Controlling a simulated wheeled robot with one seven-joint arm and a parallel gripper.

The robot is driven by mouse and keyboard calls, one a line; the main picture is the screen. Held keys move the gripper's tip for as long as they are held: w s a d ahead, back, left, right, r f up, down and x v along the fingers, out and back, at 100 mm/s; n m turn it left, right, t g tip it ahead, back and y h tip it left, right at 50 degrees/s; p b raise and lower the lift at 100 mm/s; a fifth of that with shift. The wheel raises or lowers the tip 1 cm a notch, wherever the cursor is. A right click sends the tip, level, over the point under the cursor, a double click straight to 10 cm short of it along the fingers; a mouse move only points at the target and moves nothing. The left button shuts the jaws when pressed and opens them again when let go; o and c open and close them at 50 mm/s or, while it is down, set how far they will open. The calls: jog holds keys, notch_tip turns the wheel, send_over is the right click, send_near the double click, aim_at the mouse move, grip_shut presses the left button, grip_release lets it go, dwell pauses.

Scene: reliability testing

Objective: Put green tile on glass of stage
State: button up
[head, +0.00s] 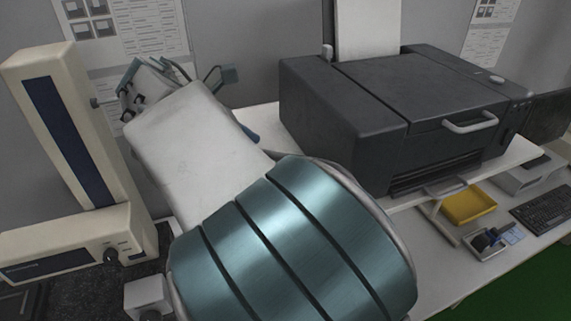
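My gripper (160,84) is in the upper left of the head view, at the far end of my arm, in front of the grey wall. My own pale arm link covers part of it, and its fingertips are not clear, so I cannot tell whether it is open or shut or holds anything. I do not see a green tile. A cream instrument (106,150) with an upright column, dark blue panels and a black knob stands at the left. I cannot make out a stage or its glass; my arm hides the area right of the instrument.
A dark grey printer (390,110) stands on a white raised shelf at the right. Below are a yellow tray (468,206), a small box with dark blue items (488,240) and a keyboard (545,208). Papers (140,30) hang on the wall. Green floor shows at lower right.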

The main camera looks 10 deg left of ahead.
jog(key=shift+f+p+x, duration=0.25)
jog(key=shift+p+x, duration=0.5)
jog(key=shift+x, duration=2)
jog(key=shift+s+a, duration=0.15)
jog(key=shift+s, duration=0.05)
jog(key=c, duration=1.1)
jog(key=shift+r, duration=0.1)
jog(key=shift+c, duration=0.3)
